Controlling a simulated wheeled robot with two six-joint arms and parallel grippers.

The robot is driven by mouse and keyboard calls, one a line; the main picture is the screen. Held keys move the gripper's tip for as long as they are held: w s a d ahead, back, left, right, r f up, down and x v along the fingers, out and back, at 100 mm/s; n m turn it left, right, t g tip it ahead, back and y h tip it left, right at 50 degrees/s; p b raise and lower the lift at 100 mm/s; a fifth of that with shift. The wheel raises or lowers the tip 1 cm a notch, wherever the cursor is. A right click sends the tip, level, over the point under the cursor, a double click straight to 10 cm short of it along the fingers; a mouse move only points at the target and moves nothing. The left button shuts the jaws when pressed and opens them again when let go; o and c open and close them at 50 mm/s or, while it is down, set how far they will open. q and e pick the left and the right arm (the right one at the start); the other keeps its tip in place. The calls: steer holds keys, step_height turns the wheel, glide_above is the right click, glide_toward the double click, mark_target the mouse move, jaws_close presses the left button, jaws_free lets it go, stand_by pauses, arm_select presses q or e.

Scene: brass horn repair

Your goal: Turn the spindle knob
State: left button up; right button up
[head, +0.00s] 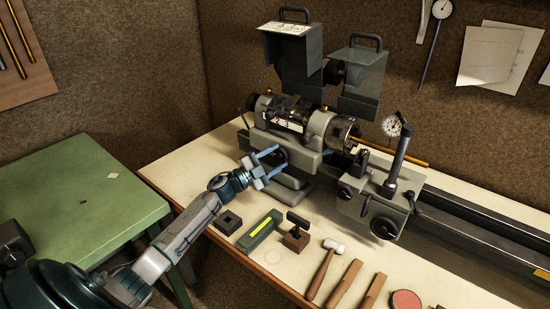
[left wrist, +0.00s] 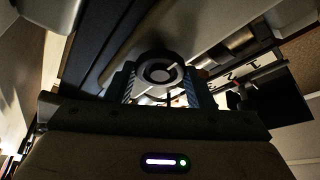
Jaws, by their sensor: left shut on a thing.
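The spindle knob (head: 282,156) is a dark round knob on the front of the grey lathe headstock (head: 312,160). In the left wrist view the knob (left wrist: 160,72) shows as a dark disc with a pale ring, between the two blue fingers. My left gripper (head: 274,160) reaches it from the left, with one finger on each side, and is shut on it. The left gripper (left wrist: 160,88) also shows in the left wrist view. The fingers partly hide the knob's sides. My right gripper is in neither view.
A dark block (head: 228,222), a green box with a yellow stripe (head: 261,230), a small tool on a brown block (head: 296,236) and a mallet (head: 324,268) lie on the bench in front. The lathe carriage (head: 378,205) stands to the right. A green table (head: 75,205) is at left.

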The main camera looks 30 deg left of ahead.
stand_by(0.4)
arm_select(q)
steer(key=o, duration=1)
steer(key=b+v, duration=0.4)
steer(key=v, duration=0.7)
